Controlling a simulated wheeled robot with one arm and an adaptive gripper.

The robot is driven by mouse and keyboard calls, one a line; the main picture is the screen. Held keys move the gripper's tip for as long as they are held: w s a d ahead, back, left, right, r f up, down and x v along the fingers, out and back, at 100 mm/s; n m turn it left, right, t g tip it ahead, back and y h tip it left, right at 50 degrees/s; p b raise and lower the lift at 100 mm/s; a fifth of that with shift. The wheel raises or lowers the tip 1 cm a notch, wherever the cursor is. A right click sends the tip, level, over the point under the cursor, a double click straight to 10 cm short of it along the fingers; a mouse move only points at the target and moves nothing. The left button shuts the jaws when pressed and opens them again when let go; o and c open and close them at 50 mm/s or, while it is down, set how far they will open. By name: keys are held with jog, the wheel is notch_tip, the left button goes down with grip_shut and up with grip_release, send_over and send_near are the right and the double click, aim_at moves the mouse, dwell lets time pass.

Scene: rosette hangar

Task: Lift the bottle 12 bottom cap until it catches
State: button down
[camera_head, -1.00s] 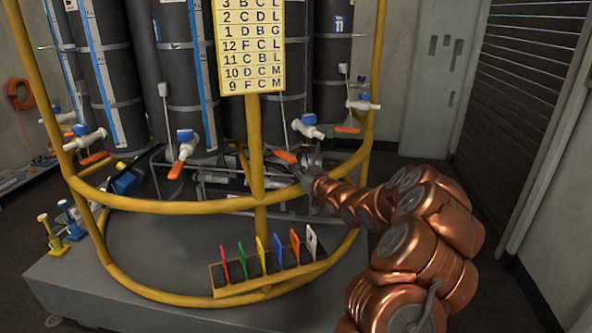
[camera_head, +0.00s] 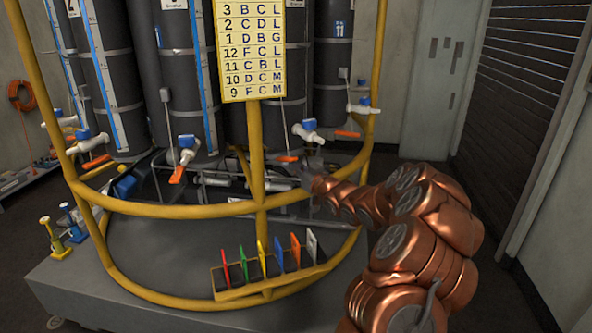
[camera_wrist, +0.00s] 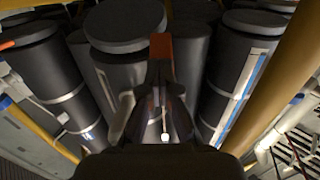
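An orange handle (camera_head: 287,158) shows low below the dark bottles, just left of my gripper (camera_head: 308,165). In the wrist view the orange handle (camera_wrist: 161,48) stands up from between the dark fingertips of my gripper (camera_wrist: 160,72), which look closed on it. Beside it a wide dark disc (camera_wrist: 122,25), seemingly the bottle's bottom cap, covers the end of the middle bottle (camera_wrist: 122,78). Whether the disc sits tight against the bottle cannot be told. The bottle marked 11 (camera_head: 338,40) hangs to the right. Bottle 12's own number is not readable.
A yellow cage rail (camera_head: 170,205) and a yellow post (camera_head: 257,150) run in front of the bottles, close to my arm. White-and-blue valves (camera_head: 305,132) with orange levers stick out nearby. A rack of coloured tags (camera_head: 235,291) stands below. The floor at right is partly open.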

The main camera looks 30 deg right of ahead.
jog(key=shift+w+a+r+p, duration=0.15)
jog(key=shift+r+p, duration=0.25)
jog(key=shift+r, duration=0.45)
jog(key=shift+f, duration=0.2)
jog(key=shift+f+b, duration=0.35)
jog(key=shift+f, duration=0.05)
jog(key=shift+s+f+b, duration=0.25)
jog(key=shift+f+b, duration=0.4)
jog(key=shift+f, duration=0.65)
jog(key=shift+s, duration=0.15)
jog(key=shift+s, duration=0.8)
jog(key=s+b, duration=0.1)
jog(key=s, duration=0.7)
jog(key=shift+d+b, duration=0.35)
jog(key=shift+d, duration=0.05)
